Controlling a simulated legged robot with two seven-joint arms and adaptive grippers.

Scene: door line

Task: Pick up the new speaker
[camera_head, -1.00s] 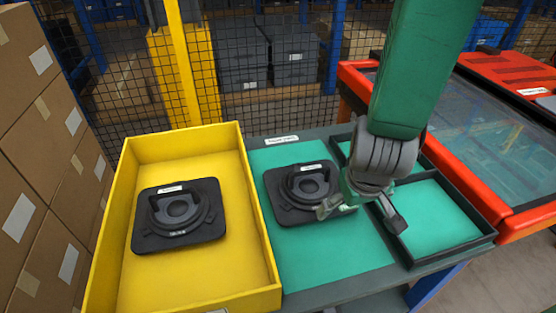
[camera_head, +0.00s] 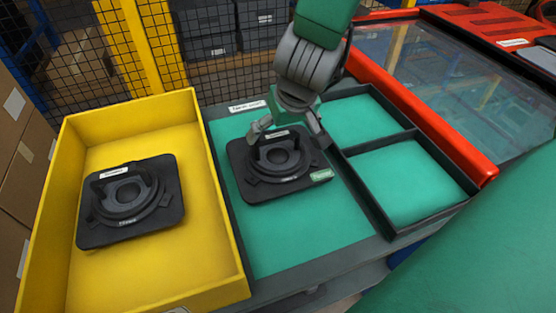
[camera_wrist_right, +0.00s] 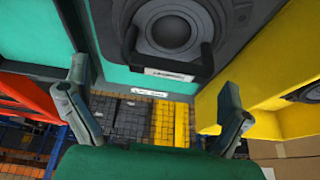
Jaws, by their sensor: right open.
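A black speaker with a square base, a round cone and a raised handle (camera_head: 281,160) lies on the green mat (camera_head: 310,232). It bears a small green label at its right corner. It also shows at the top of the right wrist view (camera_wrist_right: 168,28). My right gripper (camera_head: 290,132) is open above the far side of this speaker, with its fingers spread to either side of the handle. In the right wrist view the fingers (camera_wrist_right: 155,85) are apart with nothing between them. A similar speaker (camera_head: 128,203) lies in the yellow bin (camera_head: 150,112). My left gripper is out of view.
A black-rimmed tray with two empty green compartments (camera_head: 405,180) is right of the mat. A red-framed glass-topped unit (camera_head: 420,90) stands beyond it. Cardboard boxes (camera_head: 20,150) are at the left. A wire mesh fence (camera_head: 80,60) stands behind.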

